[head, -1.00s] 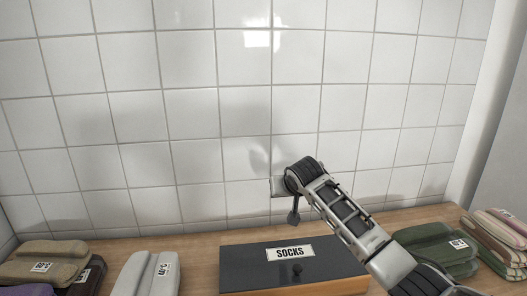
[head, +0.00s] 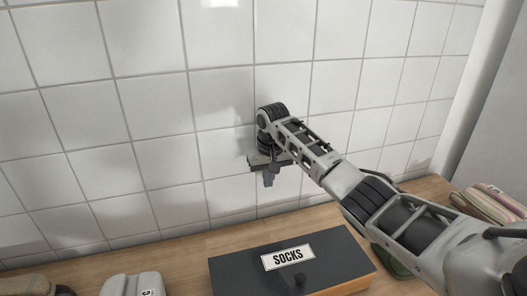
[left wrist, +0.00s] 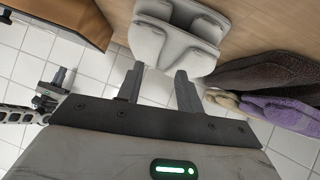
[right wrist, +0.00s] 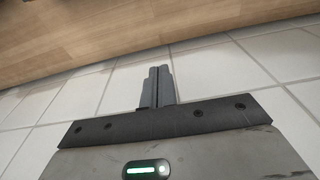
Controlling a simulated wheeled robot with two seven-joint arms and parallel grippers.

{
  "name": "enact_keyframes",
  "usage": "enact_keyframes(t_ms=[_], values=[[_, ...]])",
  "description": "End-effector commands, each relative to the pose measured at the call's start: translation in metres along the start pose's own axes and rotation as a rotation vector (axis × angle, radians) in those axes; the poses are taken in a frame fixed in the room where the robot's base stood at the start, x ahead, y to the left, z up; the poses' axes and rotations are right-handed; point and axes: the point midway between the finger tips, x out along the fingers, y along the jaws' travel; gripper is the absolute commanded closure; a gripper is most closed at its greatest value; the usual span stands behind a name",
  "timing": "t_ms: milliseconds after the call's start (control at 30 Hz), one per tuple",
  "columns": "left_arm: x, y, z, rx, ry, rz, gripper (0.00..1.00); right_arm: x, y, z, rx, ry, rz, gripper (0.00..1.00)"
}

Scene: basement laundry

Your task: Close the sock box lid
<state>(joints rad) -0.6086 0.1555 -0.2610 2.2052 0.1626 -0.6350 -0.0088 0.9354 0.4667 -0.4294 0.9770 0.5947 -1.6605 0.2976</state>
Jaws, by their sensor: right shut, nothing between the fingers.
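The sock box (head: 345,283) stands on the wooden surface in the head view, with its dark lid (head: 240,270) lying flat over the top. The lid carries a white SOCKS label (head: 288,257) and a dark knob (head: 299,281). My right gripper (head: 268,180) is shut and empty, above and behind the box, near the tiled wall and apart from the lid. Its closed fingers (right wrist: 157,85) show in the right wrist view. My left gripper (left wrist: 158,83) is open and shows only in the left wrist view, near a folded pale cloth (left wrist: 172,45).
A wooden worktop (head: 195,247) runs along the white tiled wall (head: 130,110). Folded pale cloth (head: 132,285) lies left of the box. A striped folded pile (head: 490,203) lies at the right. Dark and purple textiles (left wrist: 275,110) show in the left wrist view.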

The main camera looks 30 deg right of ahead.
Motion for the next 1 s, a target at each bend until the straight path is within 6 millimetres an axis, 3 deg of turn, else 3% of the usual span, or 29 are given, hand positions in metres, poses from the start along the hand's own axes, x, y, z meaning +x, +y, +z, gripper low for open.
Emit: enact_keyframes(t_ms=[100,233,600,1000], values=[[0.008,-0.002,0.011,0.0,0.0,0.0,0.64,0.007,-0.001,-0.013,0.001,0.003,-0.002,1.0],[-0.009,0.003,-0.012,0.0,0.001,0.0,0.64,-0.024,0.0,-0.015,-0.001,0.005,0.0,1.0],[-0.007,0.002,-0.009,0.0,0.0,0.0,0.64,-0.068,0.0,-0.014,0.0,0.007,-0.001,1.0],[-0.007,0.002,-0.009,0.0,-0.001,0.0,0.64,-0.077,0.0,-0.014,0.001,0.005,0.0,1.0]])
